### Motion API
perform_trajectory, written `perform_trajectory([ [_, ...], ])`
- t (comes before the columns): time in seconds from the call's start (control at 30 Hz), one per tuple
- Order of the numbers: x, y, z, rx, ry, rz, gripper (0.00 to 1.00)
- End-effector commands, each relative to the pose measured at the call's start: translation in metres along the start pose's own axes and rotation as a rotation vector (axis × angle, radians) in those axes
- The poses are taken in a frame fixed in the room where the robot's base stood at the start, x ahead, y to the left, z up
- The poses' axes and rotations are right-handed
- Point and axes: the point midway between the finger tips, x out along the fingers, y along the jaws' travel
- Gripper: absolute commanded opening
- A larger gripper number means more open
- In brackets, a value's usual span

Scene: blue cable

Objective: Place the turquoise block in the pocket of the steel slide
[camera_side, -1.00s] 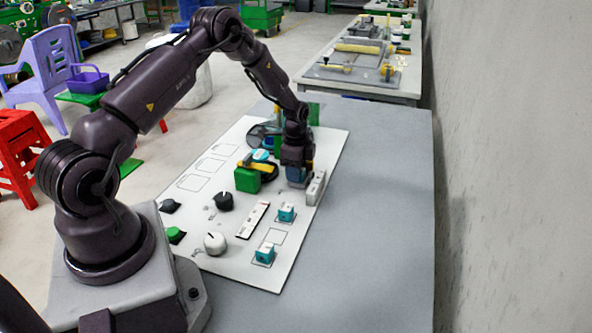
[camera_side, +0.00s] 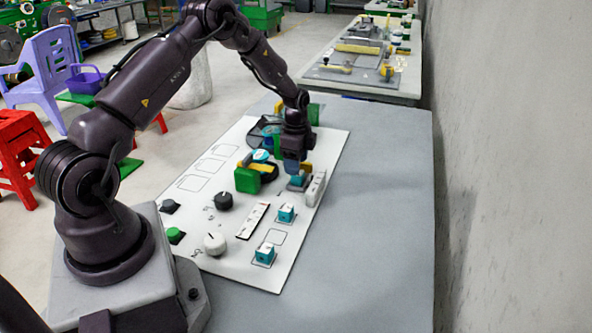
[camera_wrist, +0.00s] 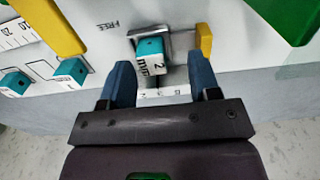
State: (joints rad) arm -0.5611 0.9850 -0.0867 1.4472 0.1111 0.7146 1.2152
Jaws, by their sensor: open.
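A turquoise block (camera_wrist: 150,47) with a white face marked "2 mm" is at the steel slide (camera_wrist: 166,36) in the wrist view. Grey metal shows behind and beside it; I cannot tell if it is fully seated in the pocket. In the side view the block (camera_side: 297,181) sits just below my gripper (camera_side: 295,166). In the wrist view my gripper (camera_wrist: 162,72) is open, its blue fingers apart on either side of the block, with nothing between the tips. Two more turquoise blocks stand on the board, one nearer the slide (camera_side: 286,213) and one at the front (camera_side: 264,254).
A white scale bar (camera_side: 316,188) stands right of the slide. A green block with a yellow part (camera_side: 248,179) is to the left. Black (camera_side: 223,201) and white (camera_side: 215,243) knobs and a white strip (camera_side: 252,220) are on the board (camera_side: 215,167). The grey table right of it is clear.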

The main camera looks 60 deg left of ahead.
Motion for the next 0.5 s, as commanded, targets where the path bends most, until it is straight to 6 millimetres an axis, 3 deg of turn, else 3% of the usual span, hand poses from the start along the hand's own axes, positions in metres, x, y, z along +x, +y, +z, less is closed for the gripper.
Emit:
perform_trajectory([
  [0.2, -0.051, -0.001, 0.001, -0.001, 0.001, -0.004, 0.56],
  [0.5, -0.088, 0.0, -0.001, -0.002, 0.001, -0.003, 0.56],
])
